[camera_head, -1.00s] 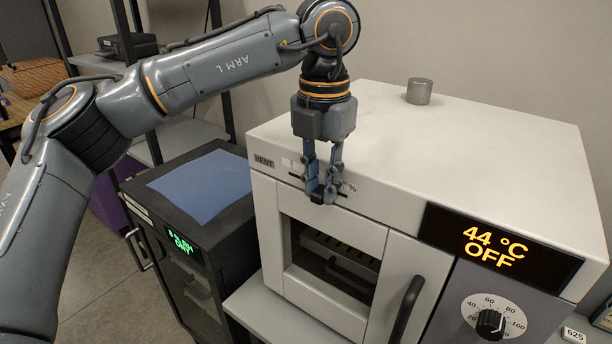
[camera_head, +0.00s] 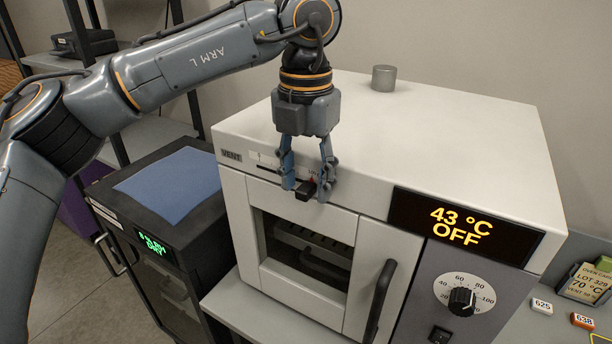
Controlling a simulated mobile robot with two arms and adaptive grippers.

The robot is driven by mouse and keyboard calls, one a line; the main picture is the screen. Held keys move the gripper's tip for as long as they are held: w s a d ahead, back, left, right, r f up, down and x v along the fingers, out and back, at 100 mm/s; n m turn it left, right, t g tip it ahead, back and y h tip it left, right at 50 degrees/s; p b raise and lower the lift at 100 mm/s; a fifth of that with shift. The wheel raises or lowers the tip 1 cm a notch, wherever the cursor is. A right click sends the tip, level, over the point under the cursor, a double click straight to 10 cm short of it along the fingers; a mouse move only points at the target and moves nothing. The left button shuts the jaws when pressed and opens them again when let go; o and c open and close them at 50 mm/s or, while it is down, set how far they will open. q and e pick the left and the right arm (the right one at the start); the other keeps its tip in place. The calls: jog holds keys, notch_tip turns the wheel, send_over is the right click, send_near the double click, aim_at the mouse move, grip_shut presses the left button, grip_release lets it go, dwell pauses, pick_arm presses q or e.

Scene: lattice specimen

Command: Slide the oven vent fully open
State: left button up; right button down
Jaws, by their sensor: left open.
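The white oven (camera_head: 440,130) stands in the middle of the view. Its vent strip, with a VENT label (camera_head: 231,156) and a slot, runs along the upper left of the front face. A dark vent slider knob (camera_head: 305,190) with a bit of red beside it shows at the right part of the slot. My left gripper (camera_head: 308,192) is open and points down, with its fingers on either side of the knob. Whether the fingers touch the knob cannot be told. The scale by the slot is partly hidden behind the fingers. My right gripper is not in view.
The oven display (camera_head: 455,225) reads 43 °C OFF, above a dial (camera_head: 462,300). A door handle (camera_head: 380,300) sticks out below. A metal cylinder (camera_head: 384,78) stands on top. A dark cabinet (camera_head: 110,205) with a blue mat (camera_head: 172,184) is at left.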

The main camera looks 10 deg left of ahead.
aim_at(306, 186)
pick_arm(q)
jog(key=shift+r, duration=0.1)
jog(key=shift+r+p, duration=2.05)
jog(key=shift+r, duration=0.9)
jog(key=shift+r, duration=0.1)
notch_tip(306, 186, up, 12)
